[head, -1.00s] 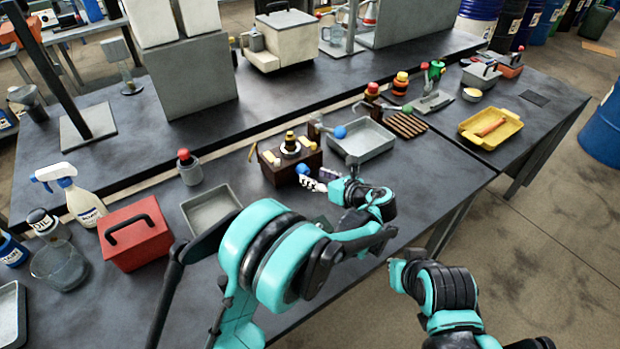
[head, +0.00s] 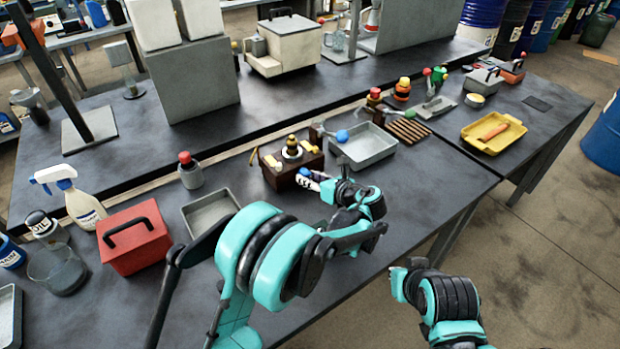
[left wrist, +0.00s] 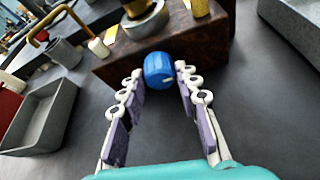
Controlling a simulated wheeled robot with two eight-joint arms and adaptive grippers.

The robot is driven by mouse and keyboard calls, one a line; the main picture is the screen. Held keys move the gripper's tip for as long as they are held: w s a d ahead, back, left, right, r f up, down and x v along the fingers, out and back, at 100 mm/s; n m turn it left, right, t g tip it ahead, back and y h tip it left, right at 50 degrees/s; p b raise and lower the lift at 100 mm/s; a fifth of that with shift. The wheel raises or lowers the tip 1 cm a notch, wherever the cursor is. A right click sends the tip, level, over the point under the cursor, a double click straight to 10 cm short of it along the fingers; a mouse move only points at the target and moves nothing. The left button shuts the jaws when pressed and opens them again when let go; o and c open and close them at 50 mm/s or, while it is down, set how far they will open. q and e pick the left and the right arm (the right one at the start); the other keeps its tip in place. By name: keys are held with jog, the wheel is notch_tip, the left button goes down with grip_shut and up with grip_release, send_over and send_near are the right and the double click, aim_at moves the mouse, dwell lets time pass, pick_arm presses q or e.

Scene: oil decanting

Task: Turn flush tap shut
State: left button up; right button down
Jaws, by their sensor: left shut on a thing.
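The brown block (head: 277,178) stands near the middle of the table with brass fittings on top. A blue tap knob (left wrist: 158,70) sticks out of its front face; it also shows in the head view (head: 304,172), partly hidden by my fingers. My left gripper (left wrist: 160,80) has its pale, purple-padded fingers on either side of the knob, with the fingertips at its sides. In the head view my left gripper (head: 314,181) is at the block's front right side. A white mark shows on the knob.
A grey tray (head: 211,208) lies left of the block, beside a red toolbox (head: 134,237). Another grey tray (head: 366,157) with a blue-ball lever (head: 341,136) above it stands behind right. A red-capped grey canister (head: 189,172) stands at left. The table's front edge is close.

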pick_arm(q)
jog(key=shift+a+n+t+h, duration=0.1)
jog(key=shift+n+t+h, duration=0.5)
jog(key=shift+n, duration=0.4)
jog(key=shift+s+a+n+t+h, duration=0.15)
jog(key=shift+n+t+h, duration=0.25)
jog(key=shift+n+h, duration=0.65)
jog(key=shift+n+y, duration=0.25)
jog(key=o, duration=1.2)
jog(key=shift+c, duration=0.2)
